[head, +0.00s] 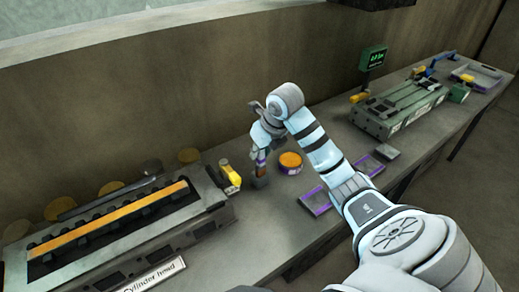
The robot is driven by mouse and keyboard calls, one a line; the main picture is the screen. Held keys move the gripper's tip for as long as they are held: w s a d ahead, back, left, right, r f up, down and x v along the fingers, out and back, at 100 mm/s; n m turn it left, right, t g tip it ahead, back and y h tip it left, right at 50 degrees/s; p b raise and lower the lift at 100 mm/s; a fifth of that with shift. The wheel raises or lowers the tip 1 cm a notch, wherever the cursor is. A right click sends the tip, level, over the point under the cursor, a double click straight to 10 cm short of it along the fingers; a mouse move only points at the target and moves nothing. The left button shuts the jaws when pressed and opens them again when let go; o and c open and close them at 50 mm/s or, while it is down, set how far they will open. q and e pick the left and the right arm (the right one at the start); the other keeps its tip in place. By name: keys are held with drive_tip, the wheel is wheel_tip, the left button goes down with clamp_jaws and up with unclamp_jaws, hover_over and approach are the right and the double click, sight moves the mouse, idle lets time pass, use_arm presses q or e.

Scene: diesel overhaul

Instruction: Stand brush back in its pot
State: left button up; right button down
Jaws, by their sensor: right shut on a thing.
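My right gripper (262,143) points down over the middle of the bench and is shut on a slim upright thing with a purple part (261,159), which looks like the brush. At its lower end is a small dark block (260,182) close to the bench top. I cannot tell whether this block is the brush's bristles or a pot around them. A round purple tin with an orange top (290,161) stands just to the right, apart from the held thing; whether it is the brush's pot is unclear. The gripper hides the upper part of the held thing. My left gripper is not in view.
Purple-edged trays (317,201) lie near the front edge. A green machine (398,108) stands to the right. Bare bench (275,225) lies in front of the gripper.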

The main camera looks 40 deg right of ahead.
sight(260, 160)
drive_tip(key=shift+f+b, duration=1.25)
drive_tip(key=shift+f, duration=0.65)
drive_tip(key=c, duration=1.4)
unclamp_jaws()
drive_tip(key=shift+r, duration=0.1)
